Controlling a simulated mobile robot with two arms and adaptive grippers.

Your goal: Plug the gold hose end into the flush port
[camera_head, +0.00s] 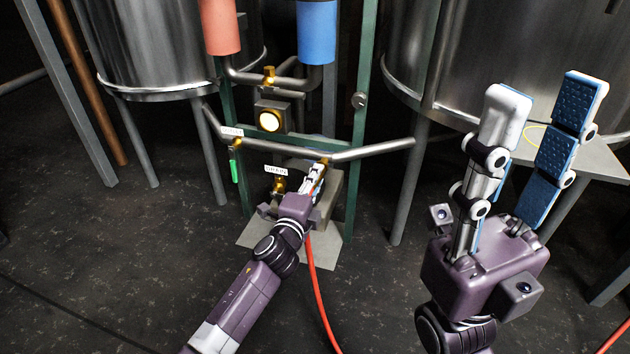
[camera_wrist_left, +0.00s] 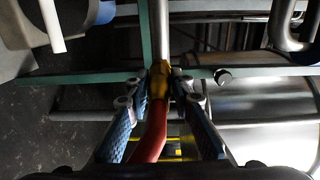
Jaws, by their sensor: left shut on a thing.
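My left gripper (camera_head: 317,178) reaches to the pipework of the green frame and is shut on the gold hose end (camera_wrist_left: 158,82). The red hose (camera_head: 317,285) hangs from it to the floor. In the left wrist view the red hose (camera_wrist_left: 152,138) runs between the fingers, and the gold end points at a grey pipe (camera_wrist_left: 160,30). Gold shows right at the pipe; I cannot tell hose end from port there, nor whether it is seated. No readable flush label shows. My right gripper (camera_head: 548,95) is open and empty, raised at the right.
A drain fitting with a white label (camera_head: 276,170) is left of my left gripper. A green-handled valve (camera_head: 234,168) hangs further left. A lit round lamp (camera_head: 269,120) is above. Steel tanks (camera_head: 165,45) flank the green frame (camera_head: 360,120). A grey table (camera_head: 590,158) stands behind my right gripper.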

